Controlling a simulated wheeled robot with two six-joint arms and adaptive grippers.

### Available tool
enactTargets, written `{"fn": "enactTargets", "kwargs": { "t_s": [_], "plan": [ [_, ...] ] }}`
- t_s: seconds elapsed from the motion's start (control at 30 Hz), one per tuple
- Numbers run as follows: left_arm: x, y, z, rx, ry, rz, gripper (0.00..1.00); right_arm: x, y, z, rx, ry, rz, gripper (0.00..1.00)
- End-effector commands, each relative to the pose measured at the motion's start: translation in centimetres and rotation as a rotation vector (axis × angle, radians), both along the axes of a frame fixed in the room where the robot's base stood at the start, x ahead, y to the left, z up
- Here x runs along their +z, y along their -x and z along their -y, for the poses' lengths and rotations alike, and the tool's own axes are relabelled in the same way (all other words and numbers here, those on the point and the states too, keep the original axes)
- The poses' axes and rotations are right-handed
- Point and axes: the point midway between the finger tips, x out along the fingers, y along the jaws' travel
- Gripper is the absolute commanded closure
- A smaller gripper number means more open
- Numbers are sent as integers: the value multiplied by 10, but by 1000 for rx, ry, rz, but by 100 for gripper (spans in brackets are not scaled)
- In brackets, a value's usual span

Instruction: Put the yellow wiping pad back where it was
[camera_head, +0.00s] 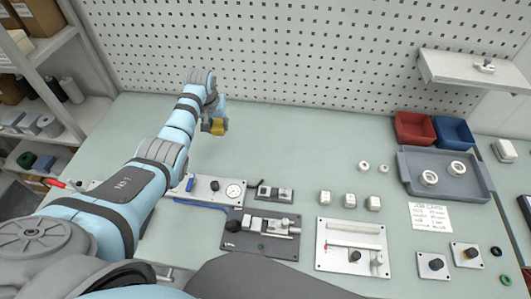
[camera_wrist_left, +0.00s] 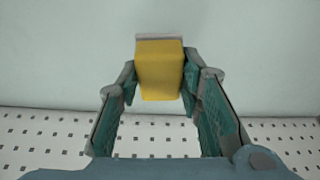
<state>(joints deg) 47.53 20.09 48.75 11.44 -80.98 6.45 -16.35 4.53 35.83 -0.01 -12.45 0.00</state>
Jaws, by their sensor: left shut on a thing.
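The yellow wiping pad (camera_head: 217,126) is in the grasp of my left gripper (camera_head: 217,121), at the back left of the bench in the head view. In the left wrist view the pad (camera_wrist_left: 160,72) sits between the two fingers of the left gripper (camera_wrist_left: 159,80), with a pale layer along its top edge. The gripper is shut on it. The pad seems to be held above the pale green bench (camera_head: 290,140); I cannot tell the exact gap. My right gripper is not in view.
A gauge panel (camera_head: 208,190), a dark fixture plate (camera_head: 262,233) and a white plate (camera_head: 351,246) stand along the front. A grey tray (camera_head: 445,190) and red (camera_head: 414,128) and blue bins (camera_head: 453,131) are at the right. The pegboard (camera_head: 290,50) bounds the back. The bench's back middle is clear.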

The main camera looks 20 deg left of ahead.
Motion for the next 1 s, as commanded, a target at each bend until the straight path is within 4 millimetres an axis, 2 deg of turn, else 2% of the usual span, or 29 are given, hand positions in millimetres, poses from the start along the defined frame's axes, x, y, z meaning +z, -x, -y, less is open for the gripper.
{"fn": "enactTargets", "kwargs": {
  "t_s": [0.07, 0.2, 0.33, 0.43, 0.47, 0.57, 0.7, 0.8, 1.0],
  "plan": [
    [20, -7, 33, -45, 0, 5, 89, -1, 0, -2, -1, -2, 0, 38],
    [66, -6, 93, -102, -6, 2, 89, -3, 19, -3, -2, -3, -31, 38],
    [99, 9, 128, -113, -3, 4, 89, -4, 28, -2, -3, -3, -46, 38],
    [104, 17, 138, -111, -2, 2, 89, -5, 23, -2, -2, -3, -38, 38],
    [100, 18, 138, -111, -1, -1, 89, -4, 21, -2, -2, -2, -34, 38],
    [71, 21, 138, -110, 0, -5, 89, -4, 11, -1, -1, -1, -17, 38],
    [15, 22, 138, -109, 0, -6, 89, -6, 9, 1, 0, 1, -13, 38],
    [-20, 22, 138, -109, 0, -3, 89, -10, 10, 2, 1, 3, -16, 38],
    [-55, 22, 137, -108, -1, -1, 89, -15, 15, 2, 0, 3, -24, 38]
  ]
}}
